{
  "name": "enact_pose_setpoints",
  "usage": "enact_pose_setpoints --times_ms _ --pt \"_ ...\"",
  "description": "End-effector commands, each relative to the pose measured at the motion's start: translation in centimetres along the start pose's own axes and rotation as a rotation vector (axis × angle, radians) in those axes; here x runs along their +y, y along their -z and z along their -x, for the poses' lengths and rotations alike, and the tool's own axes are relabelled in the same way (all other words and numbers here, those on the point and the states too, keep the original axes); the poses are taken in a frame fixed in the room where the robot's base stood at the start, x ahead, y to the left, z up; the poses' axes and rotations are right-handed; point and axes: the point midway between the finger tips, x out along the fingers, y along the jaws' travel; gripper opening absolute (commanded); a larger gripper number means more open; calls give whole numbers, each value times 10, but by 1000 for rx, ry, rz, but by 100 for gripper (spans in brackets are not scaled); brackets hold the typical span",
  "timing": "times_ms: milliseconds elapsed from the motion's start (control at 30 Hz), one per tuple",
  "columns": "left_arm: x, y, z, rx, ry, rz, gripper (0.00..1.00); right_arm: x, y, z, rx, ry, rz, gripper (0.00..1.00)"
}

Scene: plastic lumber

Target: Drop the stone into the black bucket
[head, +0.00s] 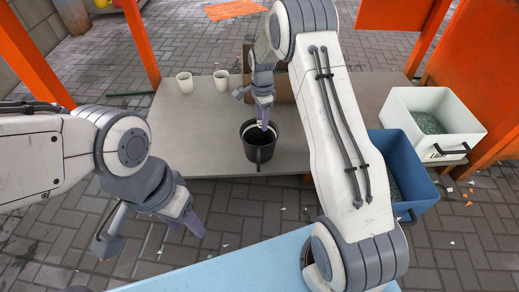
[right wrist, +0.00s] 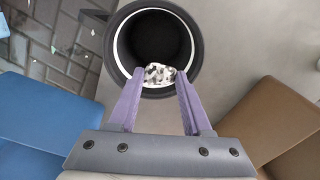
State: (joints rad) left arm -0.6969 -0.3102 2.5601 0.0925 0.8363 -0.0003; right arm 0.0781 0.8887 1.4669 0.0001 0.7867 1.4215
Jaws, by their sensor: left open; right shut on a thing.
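The black bucket (head: 251,155) stands upright on the grey table (head: 205,125), below my right gripper (head: 264,118). In the right wrist view the bucket (right wrist: 187,82) is seen from above with a white ring inside its rim and a dark interior. My right gripper (right wrist: 158,78) is shut on a white, black-speckled stone (right wrist: 159,74), held between the purple fingertips. The stone overlaps the bucket's near rim in that view; its exact height above the opening cannot be told. My left gripper (head: 150,228) is open and empty, low at the left, away from the table.
Two white cups (head: 185,83) (head: 221,80) stand at the table's back left. A brown box (head: 284,88) stands behind the bucket. A blue bin (head: 413,185) and a white bin (head: 450,125) are at the right. Orange posts (head: 140,42) rise beyond the table.

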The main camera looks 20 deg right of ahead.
Motion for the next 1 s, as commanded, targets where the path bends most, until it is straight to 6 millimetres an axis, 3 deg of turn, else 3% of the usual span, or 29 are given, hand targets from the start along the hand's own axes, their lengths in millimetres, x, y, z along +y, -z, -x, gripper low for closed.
enact_pose_setpoints --times_ms 100,367,400,467,500,800,1000 --pt "-1 -1 -11 0 0 0 50 0 1 -11 0 1 -1 0" --pt "-1 0 -10 0 0 0 50 0 2 -10 0 1 -2 0" --pt "-1 0 -10 0 0 0 50 0 2 -10 0 1 -2 56" --pt "-1 0 -10 0 0 0 50 0 2 -10 0 1 -2 79" --pt "-1 0 -10 0 0 0 50 0 2 -10 0 1 -2 84" --pt "-1 0 -10 0 0 0 50 1 2 -9 0 1 -2 84" --pt "0 0 3 0 0 0 50 0 2 8 0 1 -2 84"
